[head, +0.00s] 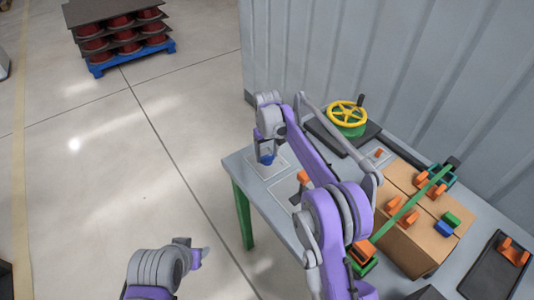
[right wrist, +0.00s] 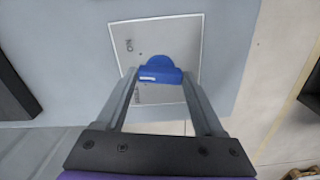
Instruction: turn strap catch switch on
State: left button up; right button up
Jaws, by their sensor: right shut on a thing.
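A blue switch lever (head: 267,159) stands on a pale square plate at the table's far left corner. In the right wrist view the blue lever (right wrist: 160,76) sits between my fingers, over the plate (right wrist: 185,38), which has small dark lettering partly hidden. My right gripper (head: 266,150) is shut on the lever; the right wrist view shows a finger on each side (right wrist: 160,74). A green strap (head: 405,207) crosses a cardboard box (head: 392,185) on the table. My left gripper (head: 203,254) is low at the left, over the floor and away from the table; its finger gap is unclear.
A yellow handwheel (head: 347,114) stands on a dark base behind my right arm. Orange clips (head: 402,212) lie on the box, and a dark tray (head: 495,266) is at the right. A corrugated wall (head: 390,70) bounds the table's back. Open floor lies left.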

aim_at(267, 156)
jog(key=m, duration=0.7)
dwell(0.7)
jog(key=o, duration=1.4)
notch_tip(267, 156, up, 11)
jog(key=shift+f+p, duration=0.1)
jog(key=shift+p, duration=0.35)
